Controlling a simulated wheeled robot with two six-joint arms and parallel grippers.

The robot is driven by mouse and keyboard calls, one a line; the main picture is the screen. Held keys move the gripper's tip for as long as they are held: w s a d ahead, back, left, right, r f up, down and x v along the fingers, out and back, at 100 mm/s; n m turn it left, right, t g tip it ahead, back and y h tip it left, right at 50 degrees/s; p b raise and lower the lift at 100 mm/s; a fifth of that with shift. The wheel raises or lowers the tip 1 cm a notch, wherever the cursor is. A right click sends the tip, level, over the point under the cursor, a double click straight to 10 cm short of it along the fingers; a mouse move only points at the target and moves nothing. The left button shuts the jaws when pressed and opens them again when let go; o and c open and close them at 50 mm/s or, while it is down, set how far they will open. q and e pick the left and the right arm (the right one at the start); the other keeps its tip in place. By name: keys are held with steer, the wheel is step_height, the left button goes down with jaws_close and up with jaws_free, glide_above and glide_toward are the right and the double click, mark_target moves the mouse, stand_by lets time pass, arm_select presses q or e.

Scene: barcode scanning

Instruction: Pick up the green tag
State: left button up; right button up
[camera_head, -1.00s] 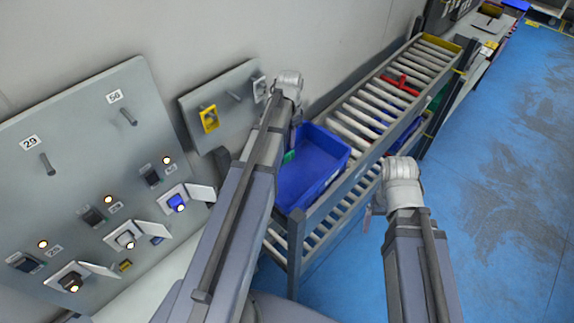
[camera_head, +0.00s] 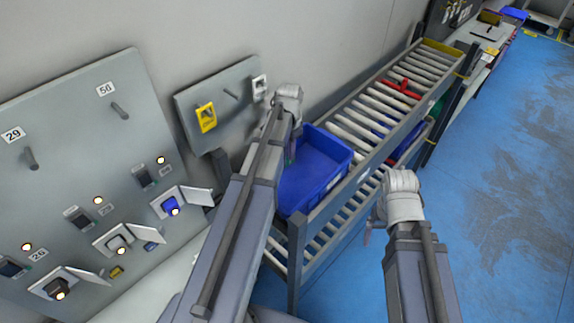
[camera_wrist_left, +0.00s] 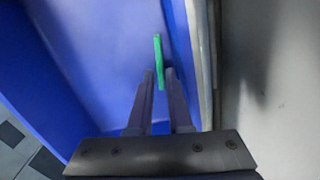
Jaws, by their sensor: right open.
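The green tag (camera_wrist_left: 158,62) shows in the left wrist view as a thin upright strip, with its lower end between my left fingertips. It is inside the blue bin (camera_head: 318,185), near a bin wall. My left gripper (camera_wrist_left: 160,71) reaches down into the bin. Its fingers are close together on either side of the tag, with little gap, and I cannot tell whether they grip it. In the head view, the left arm mostly hides this gripper and the tag. My right gripper (camera_head: 367,232) is open, pointing down right of the roller rack, mostly hidden by its arm.
The blue bin sits at the near end of a roller rack (camera_head: 380,97). A red item (camera_head: 403,88) lies on the rollers. A grey panel (camera_head: 75,170) with devices and hooks stands at left; a smaller panel (camera_head: 222,100) holds a yellow item (camera_head: 206,117). Blue floor at right is clear.

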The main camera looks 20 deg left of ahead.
arm_select(q)
step_height(320, 180, down, 4)
steer(key=shift+r+b, duration=0.25)
steer(key=shift+b, duration=1)
steer(key=shift+r, duration=0.1)
jaws_close()
